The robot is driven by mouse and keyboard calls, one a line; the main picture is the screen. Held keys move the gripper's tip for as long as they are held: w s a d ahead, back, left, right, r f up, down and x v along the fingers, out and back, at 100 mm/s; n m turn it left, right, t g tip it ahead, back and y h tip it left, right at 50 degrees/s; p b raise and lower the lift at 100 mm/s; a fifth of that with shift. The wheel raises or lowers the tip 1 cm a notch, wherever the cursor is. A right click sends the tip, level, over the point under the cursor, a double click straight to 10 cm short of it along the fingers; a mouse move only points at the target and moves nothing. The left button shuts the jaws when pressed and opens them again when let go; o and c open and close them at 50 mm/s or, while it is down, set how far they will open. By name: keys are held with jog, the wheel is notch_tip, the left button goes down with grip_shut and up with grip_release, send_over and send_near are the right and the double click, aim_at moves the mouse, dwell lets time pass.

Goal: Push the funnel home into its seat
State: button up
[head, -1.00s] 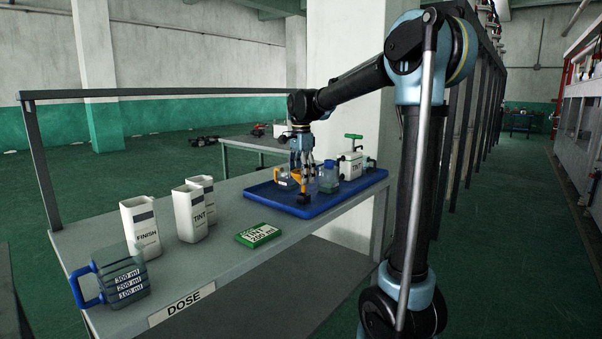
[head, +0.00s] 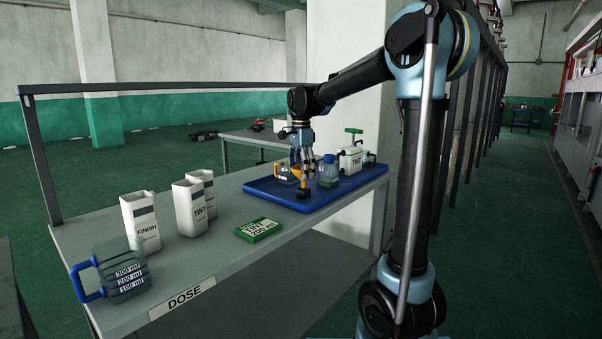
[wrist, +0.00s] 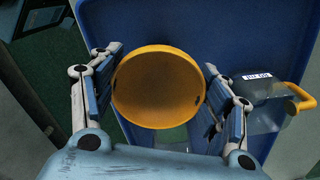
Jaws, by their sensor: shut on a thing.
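The funnel shows in the wrist view as a round orange mouth (wrist: 158,88). My gripper (wrist: 160,92) is shut on it, with one finger at each side of the rim. In the head view my gripper (head: 303,172) is over the front part of the blue tray (head: 262,191). The funnel's orange side (head: 304,181) shows there, with a small black part (head: 303,194) below it. The funnel's mouth hides what lies beneath in the wrist view. I cannot tell how deep the funnel sits in its seat.
A clear jug with an orange handle (wrist: 298,98) stands close beside my gripper. White jugs, a green card (head: 258,230) and a blue-handled jug (head: 112,275) are at left.

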jog(key=shift+f, duration=1.5)
dwell(0.4)
jog(key=o, duration=1.4)
jog(key=shift+r, duration=0.15)
notch_tip(320, 180, up, 12)
jog(key=shift+w+f, duration=0.15)
jog(key=shift+f, duration=0.05)
jog(key=s+d+f+n+t, duration=0.1)
jog(key=s+d+f+n, duration=0.3)
jog(key=s+d+f, duration=0.65)
jog(key=s+d+f+n+t, duration=0.1)
jog(key=s+d+f+n, duration=0.55)
jog(key=s, duration=0.65)
jog(key=shift+n, duration=0.85)
jog(key=s+d+f, duration=0.1)
jog(key=s+f, duration=0.1)
jog(key=f, duration=0.2)
jog(key=s+d+f, duration=0.2)
jog(key=s+f, duration=0.1)
jog(key=f, duration=0.1)
jog(key=s+d+f, duration=0.2)
jog(key=s+f, duration=0.1)
jog(key=f, duration=0.1)
